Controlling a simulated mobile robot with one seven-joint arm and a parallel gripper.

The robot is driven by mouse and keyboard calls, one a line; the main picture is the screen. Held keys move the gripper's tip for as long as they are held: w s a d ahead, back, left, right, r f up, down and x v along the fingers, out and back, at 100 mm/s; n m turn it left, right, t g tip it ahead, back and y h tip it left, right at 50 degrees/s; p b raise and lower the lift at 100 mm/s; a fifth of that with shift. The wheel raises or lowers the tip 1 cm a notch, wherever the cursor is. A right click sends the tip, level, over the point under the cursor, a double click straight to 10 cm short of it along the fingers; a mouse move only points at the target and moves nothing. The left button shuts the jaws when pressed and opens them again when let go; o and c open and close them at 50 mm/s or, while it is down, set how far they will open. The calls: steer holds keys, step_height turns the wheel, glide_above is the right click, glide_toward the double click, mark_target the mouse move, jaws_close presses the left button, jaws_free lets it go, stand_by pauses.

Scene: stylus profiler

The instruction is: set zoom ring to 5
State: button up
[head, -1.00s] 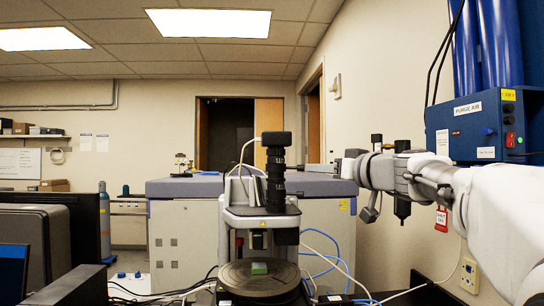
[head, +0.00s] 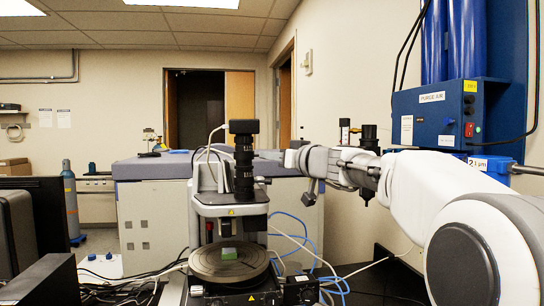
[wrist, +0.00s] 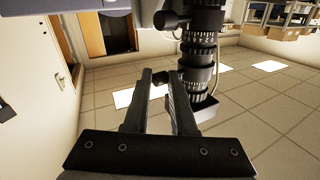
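The zoom ring is on the black upright lens tube (head: 244,168) above the profiler's stage. In the wrist view the tube (wrist: 202,50) carries bands of small white numbers and marks. I cannot tell which number the ring is set to. My gripper (head: 283,157) is just right of the tube in the head view, at about the height of its middle. The tube is right of both fingers, outside the gap.
The round stage (head: 205,266) holds a small green block (head: 228,254). White and blue cables run behind and right of the profiler. A large grey cabinet (head: 150,225) stands behind. A blue purge-air box (head: 440,115) hangs on the right wall. Dark monitors are at left.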

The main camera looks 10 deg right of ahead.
jaws_close()
stand_by(1.1)
steer(key=s+m+h+p, duration=0.1)
steer(key=m+h, duration=0.1)
steer(key=h, duration=0.1)
steer(key=s+a+m+t+h+p, duration=0.1)
steer(key=m+h, duration=0.1)
steer(key=h, duration=0.2)
steer(key=s+a+m+h+p, duration=0.1)
steer(key=m+h+p, duration=0.1)
steer(key=h, duration=0.1)
steer(key=shift+s+a+r+m, duration=0.15)
steer(key=shift+a+m, duration=0.1)
steer(key=shift+m, duration=0.05)
steer(key=shift+s+a+f+h+p, duration=0.1)
steer(key=shift+f+h+p, duration=0.1)
steer(key=shift+h+p, duration=0.35)
stand_by(0.3)
